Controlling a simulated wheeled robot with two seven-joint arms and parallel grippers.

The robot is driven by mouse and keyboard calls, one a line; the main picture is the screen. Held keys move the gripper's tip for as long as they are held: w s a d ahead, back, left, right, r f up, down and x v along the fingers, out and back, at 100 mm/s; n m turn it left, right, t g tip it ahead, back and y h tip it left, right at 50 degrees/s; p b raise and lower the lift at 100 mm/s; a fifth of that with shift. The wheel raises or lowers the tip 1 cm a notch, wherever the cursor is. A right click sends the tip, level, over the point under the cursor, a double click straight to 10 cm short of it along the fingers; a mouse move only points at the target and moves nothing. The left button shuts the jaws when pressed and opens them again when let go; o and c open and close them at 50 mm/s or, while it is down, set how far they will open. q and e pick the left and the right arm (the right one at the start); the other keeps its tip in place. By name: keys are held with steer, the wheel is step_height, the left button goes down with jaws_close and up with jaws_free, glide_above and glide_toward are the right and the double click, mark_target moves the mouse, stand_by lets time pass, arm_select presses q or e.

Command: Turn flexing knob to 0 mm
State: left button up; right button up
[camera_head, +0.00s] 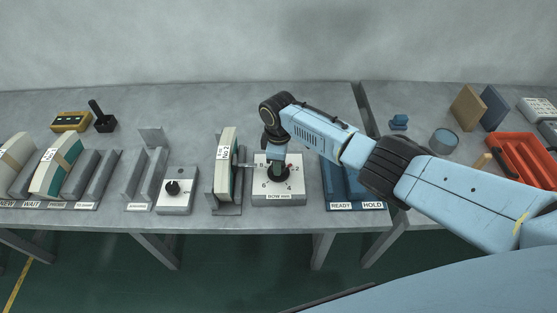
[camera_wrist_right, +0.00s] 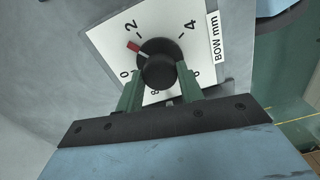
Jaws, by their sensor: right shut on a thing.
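The bow knob (camera_wrist_right: 158,66) is black and round, with a red pointer, on a white dial plate (camera_wrist_right: 105,38) labelled "BOW mm". In the wrist view the red pointer points close to the 2 mark, slightly on its 0 side. The plate sits on a grey box (camera_head: 278,199) in the head view. My right gripper (camera_head: 276,170) comes down on it from above. Its green fingers (camera_wrist_right: 159,85) are shut on the knob, one on each side. They and the wrist hide part of the dial in the head view. My left gripper is not in view.
A white-and-green curved part (camera_head: 227,164) stands in a holder just left of the dial box. A smaller box with a black knob (camera_head: 172,187) is further left. Blue READY/HOLD racks (camera_head: 340,188) stand right of it, under my right arm. A red crate (camera_head: 522,160) is far right.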

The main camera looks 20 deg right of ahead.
steer(key=n, duration=0.5)
steer(key=shift+n, duration=0.3)
steer(key=n, duration=0.5)
steer(key=shift+a+b, duration=0.1)
steer(key=shift+b, duration=0.3)
steer(key=shift+r, duration=0.1)
steer(key=o, duration=1)
step_height(320, 180, up, 13)
steer(key=p, duration=0.1)
steer(key=shift+r, duration=0.15)
